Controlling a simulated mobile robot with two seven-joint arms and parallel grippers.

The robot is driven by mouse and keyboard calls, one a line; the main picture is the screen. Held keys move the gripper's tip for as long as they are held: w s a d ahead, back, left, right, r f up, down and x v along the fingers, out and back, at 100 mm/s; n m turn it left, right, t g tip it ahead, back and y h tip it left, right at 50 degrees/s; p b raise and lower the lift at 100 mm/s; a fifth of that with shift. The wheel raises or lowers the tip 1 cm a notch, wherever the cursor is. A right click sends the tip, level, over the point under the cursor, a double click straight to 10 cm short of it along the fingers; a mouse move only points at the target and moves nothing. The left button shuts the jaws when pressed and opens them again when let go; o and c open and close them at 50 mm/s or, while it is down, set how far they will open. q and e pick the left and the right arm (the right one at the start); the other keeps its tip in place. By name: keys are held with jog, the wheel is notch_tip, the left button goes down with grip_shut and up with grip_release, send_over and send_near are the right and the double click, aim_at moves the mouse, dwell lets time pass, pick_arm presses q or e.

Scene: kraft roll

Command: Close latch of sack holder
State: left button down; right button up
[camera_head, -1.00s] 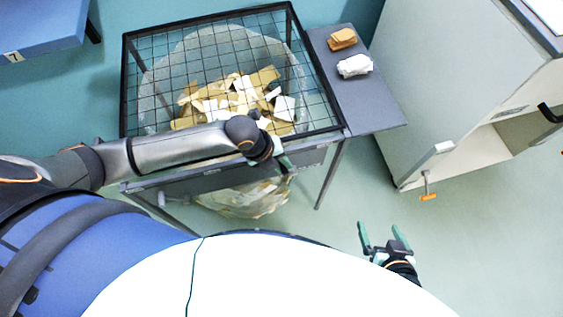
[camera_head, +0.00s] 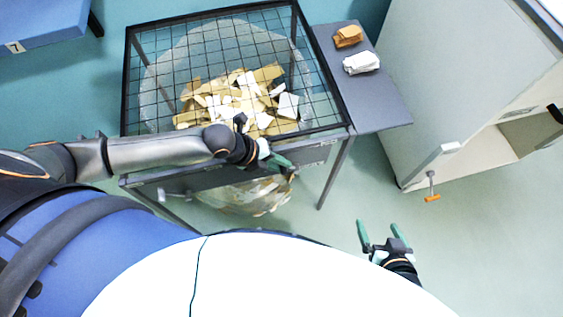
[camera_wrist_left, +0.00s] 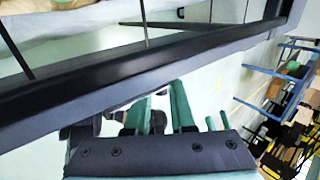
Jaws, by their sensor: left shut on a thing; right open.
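The sack holder (camera_head: 125,85) is a dark frame with a wire mesh lid lying over its top. A clear sack hangs in it with cardboard and paper scraps inside. My left gripper (camera_head: 280,161) is at the holder's front rail, right of its middle. It is shut on a small dark part, apparently the latch (camera_wrist_left: 158,122), which its fingers mostly hide. The left wrist view shows its teal fingers (camera_wrist_left: 160,108) just under the dark frame bar (camera_wrist_left: 130,72). My right gripper (camera_head: 380,238) is open and empty, low over the floor, right of the holder.
A grey side shelf (camera_head: 372,105) at the holder's right carries a brown bundle (camera_head: 348,37) and a white bundle (camera_head: 361,62). A pale cabinet (camera_head: 440,75) with an orange-handled part (camera_head: 432,197) stands further right. A blue table (camera_head: 45,22) is at top left. The floor between is clear.

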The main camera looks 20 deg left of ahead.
pick_arm(q)
jog(key=shift+a, duration=0.1)
pick_arm(e)
jog(key=shift+w, duration=0.15)
pick_arm(q)
jog(key=c, duration=1)
grip_release()
jog(key=shift+c, duration=0.2)
jog(key=shift+o, duration=1.4)
pick_arm(e)
jog(key=shift+d, duration=0.1)
pick_arm(q)
jog(key=p+v, duration=0.2)
jog(key=v, duration=1)
jog(key=shift+r, duration=0.25)
pick_arm(e)
jog(key=shift+s+d+r, duration=0.25)
jog(key=shift+s+d, duration=0.3)
jog(key=shift+d, duration=0.05)
